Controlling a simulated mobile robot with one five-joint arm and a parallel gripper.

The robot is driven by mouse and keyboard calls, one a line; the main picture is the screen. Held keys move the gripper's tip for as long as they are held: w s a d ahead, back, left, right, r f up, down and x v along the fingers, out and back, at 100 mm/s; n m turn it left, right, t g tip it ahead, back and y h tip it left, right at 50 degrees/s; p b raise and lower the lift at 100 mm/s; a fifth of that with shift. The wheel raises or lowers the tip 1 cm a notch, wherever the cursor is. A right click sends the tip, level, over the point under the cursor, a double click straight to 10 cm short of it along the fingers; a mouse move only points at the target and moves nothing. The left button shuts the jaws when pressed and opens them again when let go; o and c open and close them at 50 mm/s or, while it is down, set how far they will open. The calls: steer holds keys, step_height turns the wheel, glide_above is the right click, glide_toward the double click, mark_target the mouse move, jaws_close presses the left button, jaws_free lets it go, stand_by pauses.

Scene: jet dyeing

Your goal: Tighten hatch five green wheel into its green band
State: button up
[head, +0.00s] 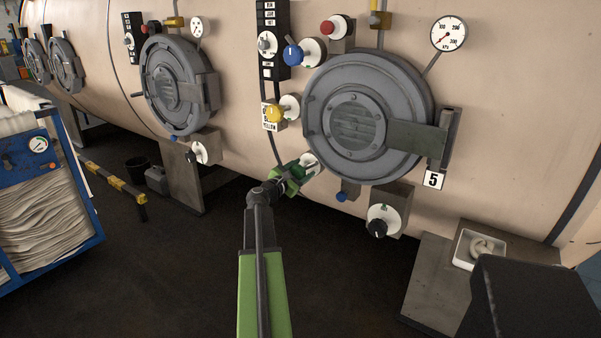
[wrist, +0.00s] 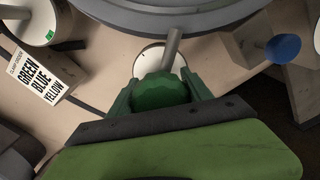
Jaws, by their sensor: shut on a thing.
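The hatch marked 5 (head: 345,95) is a round grey door on the cream vessel, shown closed in the head view. Its green wheel (wrist: 160,91) is a dark green knob in front of a white round dial (wrist: 150,58) at the hatch's lower left. My gripper (head: 297,172) is shut on the green wheel, one finger on each side of it in the wrist view. A grey rod (wrist: 174,45) runs from the hatch rim toward the wheel. My gripper and the wheel hide most of the dial, and I cannot see a green band on it.
A yellow knob (head: 274,113), a blue knob (head: 293,54) and a red knob (head: 328,28) sit around the hatch. A black knob (head: 377,228) and a small blue knob (wrist: 283,48) are below. A label (wrist: 37,75) reads green, blue, yellow. A blue cart (head: 62,205) stands left.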

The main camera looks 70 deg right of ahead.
steer(key=shift+w+r+n, duration=0.1)
steer(key=shift+w+n, duration=0.2)
steer(key=shift+n, duration=0.8)
steer(key=o, duration=1.3)
steer(key=shift+o, duration=0.4)
steer(key=shift+s+a, duration=0.1)
steer(key=shift+a, duration=0.4)
steer(key=v, duration=1.6)
steer(key=shift+a, duration=0.2)
